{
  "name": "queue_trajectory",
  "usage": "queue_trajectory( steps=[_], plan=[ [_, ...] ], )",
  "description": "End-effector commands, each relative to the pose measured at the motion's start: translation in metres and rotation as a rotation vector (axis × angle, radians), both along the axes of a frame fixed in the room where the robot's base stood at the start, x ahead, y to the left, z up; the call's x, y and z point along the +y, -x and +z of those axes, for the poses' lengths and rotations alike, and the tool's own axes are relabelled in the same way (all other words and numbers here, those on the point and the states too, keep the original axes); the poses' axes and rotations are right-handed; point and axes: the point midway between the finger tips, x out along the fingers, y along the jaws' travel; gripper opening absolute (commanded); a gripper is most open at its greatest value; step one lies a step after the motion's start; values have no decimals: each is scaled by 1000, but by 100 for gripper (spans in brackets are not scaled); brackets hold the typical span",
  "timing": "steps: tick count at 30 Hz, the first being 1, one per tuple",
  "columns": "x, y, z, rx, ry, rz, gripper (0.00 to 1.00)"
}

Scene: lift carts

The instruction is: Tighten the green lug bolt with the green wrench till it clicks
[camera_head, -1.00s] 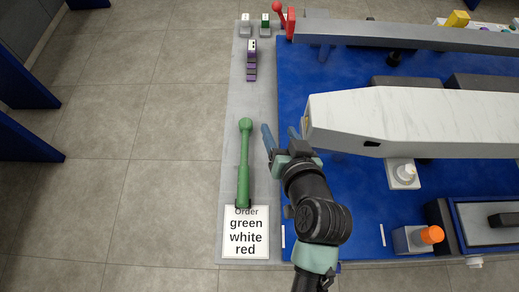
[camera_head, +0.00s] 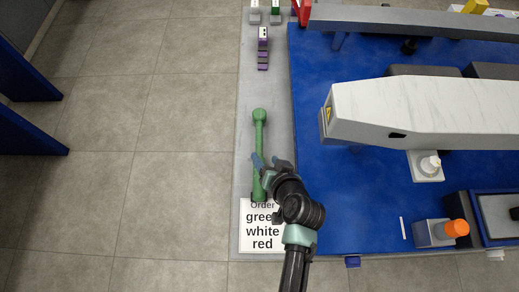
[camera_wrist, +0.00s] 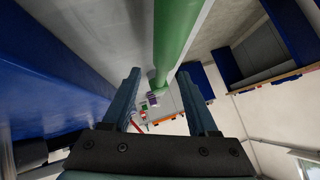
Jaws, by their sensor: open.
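The green wrench (camera_head: 260,140) lies lengthwise on the grey strip along the left edge of the blue platform, its round head at the far end. My gripper (camera_head: 265,161) is open over the handle's nearer half. In the wrist view, the green shaft (camera_wrist: 176,40) runs from the top edge into the gap between my open fingers (camera_wrist: 160,95). I cannot tell whether the fingers straddle it or are still above it; nothing is gripped. I cannot make out a green lug bolt in either view.
An order sign (camera_head: 262,239) reading green, white, red lies at the wrench's near end. A white beam (camera_head: 430,112) overhangs the blue platform (camera_head: 330,210). A white bolt (camera_head: 430,163) and an orange-capped bolt (camera_head: 456,228) stand right. Tile floor at left is clear.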

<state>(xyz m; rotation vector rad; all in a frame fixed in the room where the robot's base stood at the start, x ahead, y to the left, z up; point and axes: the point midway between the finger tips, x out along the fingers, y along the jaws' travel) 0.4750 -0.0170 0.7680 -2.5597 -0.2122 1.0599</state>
Motion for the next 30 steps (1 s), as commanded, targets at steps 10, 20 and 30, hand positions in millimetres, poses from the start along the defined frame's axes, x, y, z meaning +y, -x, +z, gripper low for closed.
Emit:
queue_trajectory(
  steps=[10,20,30],
  plan=[
    [15,-26,-23,-1,0,1,59],
    [15,-26,-24,0,1,1,39],
    [15,-25,-24,1,0,0,0]
  ],
)
